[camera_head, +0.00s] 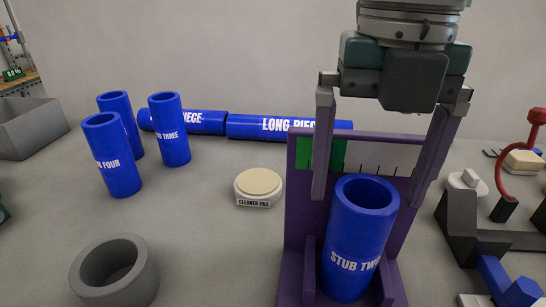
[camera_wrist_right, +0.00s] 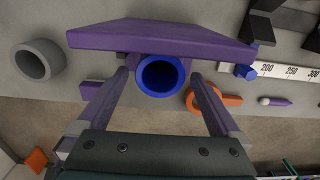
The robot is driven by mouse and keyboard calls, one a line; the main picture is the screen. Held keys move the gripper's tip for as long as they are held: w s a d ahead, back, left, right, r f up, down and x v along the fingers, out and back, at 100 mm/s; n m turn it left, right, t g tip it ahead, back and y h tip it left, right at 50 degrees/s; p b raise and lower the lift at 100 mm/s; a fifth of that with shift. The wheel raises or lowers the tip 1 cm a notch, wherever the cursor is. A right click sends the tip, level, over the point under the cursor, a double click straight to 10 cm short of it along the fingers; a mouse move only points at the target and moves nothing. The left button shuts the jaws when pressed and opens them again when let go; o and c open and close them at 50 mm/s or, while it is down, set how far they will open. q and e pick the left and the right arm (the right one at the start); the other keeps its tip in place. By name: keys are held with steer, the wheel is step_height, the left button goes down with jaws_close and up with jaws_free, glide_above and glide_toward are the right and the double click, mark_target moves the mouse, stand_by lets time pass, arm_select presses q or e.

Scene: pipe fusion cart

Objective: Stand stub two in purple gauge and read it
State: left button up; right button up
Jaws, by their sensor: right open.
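Stub two (camera_head: 352,255) is a blue hollow tube standing upright in the purple gauge (camera_head: 298,230), its label facing me. In the head view its top rim overlaps the lower edge of the gauge's white tick scale (camera_head: 378,156); a green band (camera_head: 330,154) lies left of the scale. My right gripper (camera_head: 370,198) is open above the stub, one finger on each side, with visible gaps. The right wrist view shows the stub's open end (camera_wrist_right: 161,75) between the fingers, against the gauge's back plate (camera_wrist_right: 150,42). My left gripper is out of view.
Stub four (camera_head: 114,160), stub three (camera_head: 170,135) and another blue stub stand at left. Blue long pieces (camera_head: 265,126) lie behind. A cleaner pad (camera_head: 259,185) and grey ring (camera_head: 112,275) sit left of the gauge. A dark fixture (camera_head: 462,235) crowds the right.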

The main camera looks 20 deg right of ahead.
step_height(320, 180, up, 4)
steer(key=shift+r, duration=0.25)
stand_by(0.4)
stand_by(0.3)
